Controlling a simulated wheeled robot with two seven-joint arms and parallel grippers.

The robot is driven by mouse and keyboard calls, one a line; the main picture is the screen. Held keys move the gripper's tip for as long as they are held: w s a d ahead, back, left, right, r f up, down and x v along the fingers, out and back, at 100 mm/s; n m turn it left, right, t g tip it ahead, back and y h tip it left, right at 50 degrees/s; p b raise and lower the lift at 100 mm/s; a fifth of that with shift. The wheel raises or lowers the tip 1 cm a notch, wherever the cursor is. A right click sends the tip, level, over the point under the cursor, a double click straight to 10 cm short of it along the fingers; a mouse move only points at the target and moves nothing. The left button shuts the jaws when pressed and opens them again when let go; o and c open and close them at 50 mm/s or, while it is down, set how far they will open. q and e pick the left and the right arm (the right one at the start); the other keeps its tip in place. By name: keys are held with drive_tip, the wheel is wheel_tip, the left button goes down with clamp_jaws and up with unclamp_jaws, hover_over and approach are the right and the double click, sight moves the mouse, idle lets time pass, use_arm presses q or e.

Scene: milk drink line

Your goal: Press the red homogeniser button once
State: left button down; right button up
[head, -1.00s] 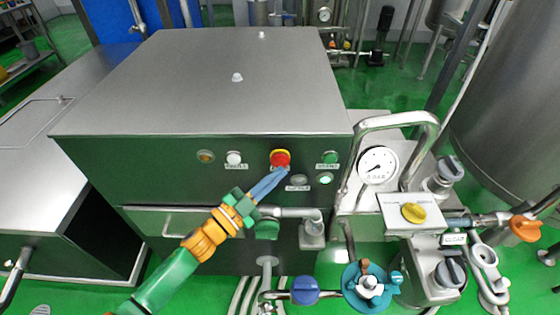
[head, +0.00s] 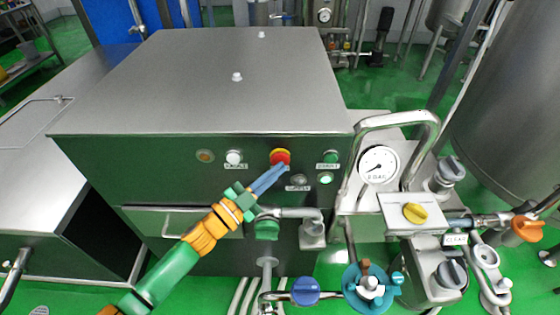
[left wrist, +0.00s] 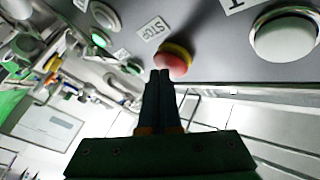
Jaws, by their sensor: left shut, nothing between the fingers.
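The red button (head: 280,157) has a yellow collar and sits on the dark front panel of the steel machine, in the middle of the head view. It also shows in the left wrist view (left wrist: 173,60), beside a label reading STOP. My left gripper (head: 285,166) is shut and empty, its blue-grey fingertips at the lower edge of the red button. In the left wrist view the fingertips (left wrist: 161,73) are just at the button's edge; I cannot tell whether they touch it. My right gripper is not in view.
A white button (head: 234,157), a green button (head: 330,157), a lit green lamp (head: 326,178) and a grey button (head: 299,180) share the panel. A pressure gauge (head: 378,165), pipes and a yellow knob (head: 414,212) stand to the right. A pipe elbow (head: 313,237) juts out below.

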use_arm(q)
drive_tip(key=shift+w, duration=0.25)
drive_tip(key=shift+s, duration=0.1)
idle(0.4)
drive_tip(key=shift+s+p, duration=0.4)
drive_tip(key=shift+s, duration=0.35)
drive_tip(key=s+p, duration=0.2)
drive_tip(key=s, duration=0.3)
drive_tip(key=shift+p, duration=0.3)
idle(0.4)
